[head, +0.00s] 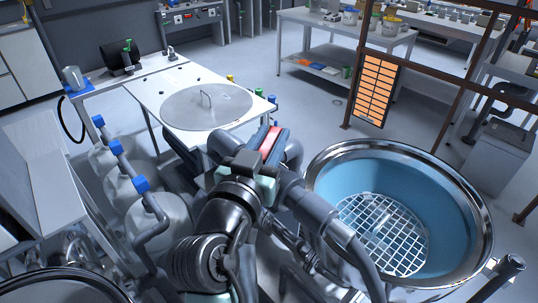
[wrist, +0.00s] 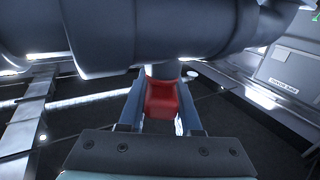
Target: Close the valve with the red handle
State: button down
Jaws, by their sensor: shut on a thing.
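The red valve handle (wrist: 164,98) sits between the two fingers of my gripper (wrist: 161,112) in the wrist view, and the gripper is shut on it. In the head view a strip of the red handle (head: 269,143) shows just beyond my wrist, and most of it is hidden by my arm and gripper (head: 262,148). A thick grey pipe (wrist: 160,38) crosses right above the handle in the wrist view. The valve body and how far the valve is turned cannot be told.
A steel hopper (head: 480,190) with a blue inside and a white grid stands close on the right. A white table with a round metal lid (head: 205,105) lies ahead. White tanks with blue caps (head: 141,184) stand on the left. Grey pipes crowd my gripper.

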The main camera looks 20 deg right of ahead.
jog(key=m+g+h+b, duration=0.2)
jog(key=b, duration=0.1)
jog(key=m+g+h+b, duration=0.1)
jog(key=shift+s+d+f+g+b, duration=0.15)
jog(key=shift+f+g+b, duration=0.1)
jog(key=shift+g+b, duration=0.15)
jog(key=shift+s+d+r+m+g+h+b, duration=0.1)
jog(key=shift+s+m+g+h+b, duration=0.05)
jog(key=shift+m+g+h+b, duration=0.65)
jog(key=shift+s+r+m+g+h+b, duration=0.15)
jog(key=shift+m+g+h+b, duration=0.15)
jog(key=shift+m+g+b, duration=0.5)
jog(key=shift+g, duration=0.4)
jog(key=c, duration=0.6)
grip_release()
jog(key=b+v, duration=0.1)
jog(key=v, duration=1.2)
